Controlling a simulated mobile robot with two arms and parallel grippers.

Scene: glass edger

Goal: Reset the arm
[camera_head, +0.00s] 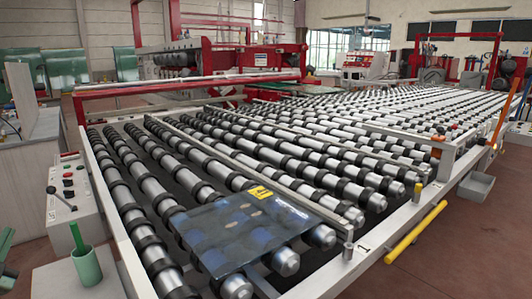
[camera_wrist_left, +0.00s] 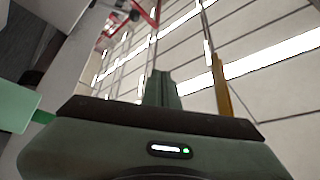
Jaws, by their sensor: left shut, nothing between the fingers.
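My left gripper (camera_wrist_left: 161,78) shows in the left wrist view with its two dark green fingers together and nothing between them. The fingers point up and away from the camera, toward the ceiling panels and bright strip lights. In the head view only dark green parts of my left arm show at the far left edge, low down, left of the conveyor. My right gripper is not in view.
A roller conveyor (camera_head: 345,138) fills the middle, with a dark glass sheet (camera_head: 240,235) on its near rollers. A control box (camera_head: 73,195) stands at left, above a green cup (camera_head: 87,266).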

